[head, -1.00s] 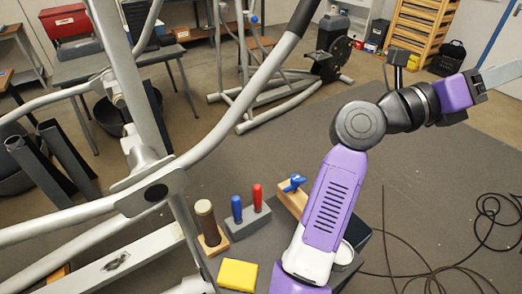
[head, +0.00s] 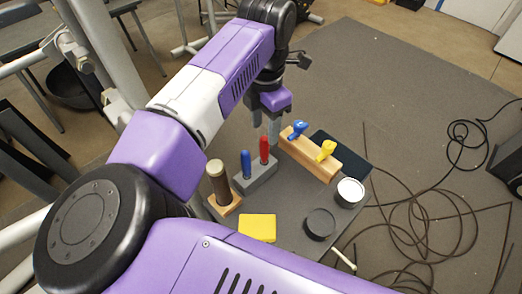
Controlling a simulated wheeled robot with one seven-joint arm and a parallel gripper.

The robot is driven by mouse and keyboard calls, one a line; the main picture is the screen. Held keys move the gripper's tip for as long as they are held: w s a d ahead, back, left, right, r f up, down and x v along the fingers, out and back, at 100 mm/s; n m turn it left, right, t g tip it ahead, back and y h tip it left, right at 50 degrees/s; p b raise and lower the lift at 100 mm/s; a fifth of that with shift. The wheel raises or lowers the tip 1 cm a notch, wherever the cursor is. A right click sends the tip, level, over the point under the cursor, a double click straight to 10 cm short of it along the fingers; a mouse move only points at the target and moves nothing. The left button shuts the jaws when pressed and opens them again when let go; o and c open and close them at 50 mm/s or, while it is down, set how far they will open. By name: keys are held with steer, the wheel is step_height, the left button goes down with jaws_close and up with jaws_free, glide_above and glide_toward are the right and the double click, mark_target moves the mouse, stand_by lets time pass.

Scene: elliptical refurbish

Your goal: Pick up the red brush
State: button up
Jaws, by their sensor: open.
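The red brush (head: 264,151) appears as an upright red handle in a grey block (head: 258,177), beside a blue handle (head: 245,165). Its lower part is hidden in the block. My gripper (head: 267,125) is open and points down. In the picture its fingers are just above and behind the top of the red handle. I cannot tell whether they touch it, and nothing shows between them.
A wooden block with blue and yellow pieces (head: 312,158) stands close on the right. A yellow pad (head: 257,228), open tin (head: 350,192) and dark round container (head: 320,224) are nearer. Cables (head: 410,225) lie right.

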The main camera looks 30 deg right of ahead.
mark_target(264, 148)
steer(key=shift+s+a+f+p, duration=0.15)
steer(key=shift+f+p, duration=0.35)
steer(key=shift+f, duration=1.5)
steer(key=shift+s+f+p, duration=0.1)
steer(key=shift+f+p, duration=0.35)
steer(key=shift+f, duration=1.5)
steer(key=shift+c, duration=0.4)
jaws_close()
